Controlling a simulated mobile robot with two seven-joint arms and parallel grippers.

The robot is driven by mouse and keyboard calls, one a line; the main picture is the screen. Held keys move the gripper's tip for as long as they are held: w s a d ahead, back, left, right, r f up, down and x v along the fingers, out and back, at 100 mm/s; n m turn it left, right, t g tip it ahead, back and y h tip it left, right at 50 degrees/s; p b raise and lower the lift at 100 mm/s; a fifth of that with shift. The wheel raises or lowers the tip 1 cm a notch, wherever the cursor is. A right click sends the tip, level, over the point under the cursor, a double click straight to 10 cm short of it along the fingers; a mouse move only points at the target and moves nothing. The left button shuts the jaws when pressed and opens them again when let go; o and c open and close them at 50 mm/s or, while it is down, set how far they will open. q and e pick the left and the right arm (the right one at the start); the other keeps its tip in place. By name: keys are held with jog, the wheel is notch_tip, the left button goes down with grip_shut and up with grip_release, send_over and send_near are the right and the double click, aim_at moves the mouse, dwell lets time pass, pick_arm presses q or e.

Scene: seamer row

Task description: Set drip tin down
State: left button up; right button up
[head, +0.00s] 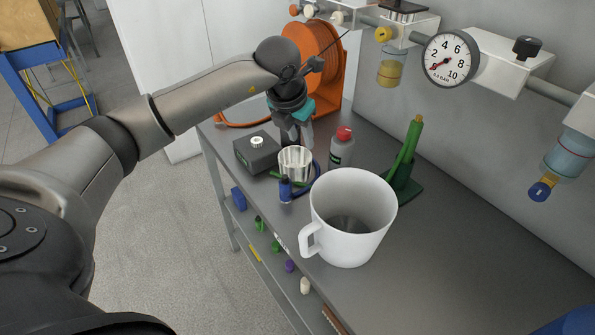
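The drip tin, seemingly the small shiny metal cup (295,164), is upright over the far part of the grey bench (440,255). My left gripper (296,143) points down right at the tin's far rim. Its fingertips are partly hidden behind the tin, so I cannot tell whether they grip it. I also cannot tell whether the tin's base touches the bench. My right gripper is not in view.
A dark box with a white knob (257,143) stands left of the tin, a grey red-capped bottle (341,148) right of it. Blue and green items (285,190) lie close in front. A large white mug (350,215) and green stand (407,165) are nearer.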

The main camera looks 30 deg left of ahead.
pick_arm(q)
send_over(308, 163)
jog(key=s, duration=0.2)
notch_tip(308, 163, down, 5)
jog(key=shift+b+x, duration=0.45)
jog(key=shift+x, duration=0.4)
jog(key=b+x, duration=0.1)
jog(key=x, duration=0.2)
jog(key=shift+d+f, duration=0.1)
jog(key=shift+f, duration=0.3)
jog(key=shift+w+f, duration=0.15)
jog(key=shift+f, duration=0.3)
grip_shut()
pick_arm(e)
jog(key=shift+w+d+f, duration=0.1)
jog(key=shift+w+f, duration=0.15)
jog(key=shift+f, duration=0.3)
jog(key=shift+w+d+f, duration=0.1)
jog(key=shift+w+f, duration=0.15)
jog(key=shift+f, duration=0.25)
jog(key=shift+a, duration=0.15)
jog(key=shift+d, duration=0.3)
